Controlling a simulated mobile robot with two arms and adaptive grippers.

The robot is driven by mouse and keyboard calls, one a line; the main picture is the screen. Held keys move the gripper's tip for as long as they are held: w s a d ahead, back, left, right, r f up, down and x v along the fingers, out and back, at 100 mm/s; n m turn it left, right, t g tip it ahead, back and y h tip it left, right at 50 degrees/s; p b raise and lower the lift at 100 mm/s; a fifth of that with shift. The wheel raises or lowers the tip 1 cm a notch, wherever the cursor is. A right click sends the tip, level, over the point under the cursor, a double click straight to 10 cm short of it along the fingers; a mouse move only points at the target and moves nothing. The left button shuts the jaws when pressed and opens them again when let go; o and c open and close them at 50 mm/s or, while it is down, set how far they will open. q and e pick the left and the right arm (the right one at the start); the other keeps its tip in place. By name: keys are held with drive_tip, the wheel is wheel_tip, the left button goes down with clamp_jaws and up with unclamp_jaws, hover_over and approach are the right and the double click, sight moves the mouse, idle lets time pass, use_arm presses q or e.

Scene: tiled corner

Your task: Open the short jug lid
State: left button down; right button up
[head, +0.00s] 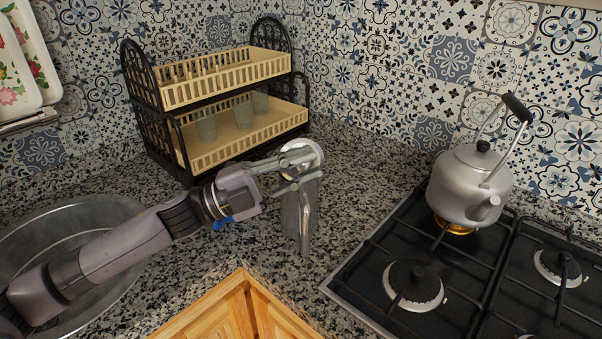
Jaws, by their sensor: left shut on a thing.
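The short jug (299,215) stands on the granite counter near the middle of the head view. It looks grey and shiny, and its round pale top (312,151) faces up toward me. My left gripper (302,170) reaches in from the left, with its fingers across the upper part of the jug. It is shut on the jug near its top. The fingers hide part of the rim, so I cannot tell exactly which part they grip or how the lid sits. My right gripper is not in view.
A two-tier dish rack (160,105) with several glasses stands behind, to the left. A metal sink (95,210) lies at left under my arm. A kettle (468,182) sits on the gas stove (375,262) at right. Bare counter (365,185) lies between jug and stove.

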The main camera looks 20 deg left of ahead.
use_arm(q)
drive_tip(key=shift+s+d+f+m+g+h+b, duration=0.1)
drive_tip(key=shift+m+g+h+b, duration=0.1)
drive_tip(key=shift+m, duration=0.15)
drive_tip(key=shift+s+f+m+g+h+b, duration=0.1)
drive_tip(key=shift+m+b, duration=0.1)
drive_tip(key=shift+m, duration=0.15)
drive_tip(key=shift+s+m, duration=0.1)
drive_tip(key=shift+m, duration=0.3)
drive_tip(key=c, duration=1.4)
unclamp_jaws()
drive_tip(key=v, duration=1.2)
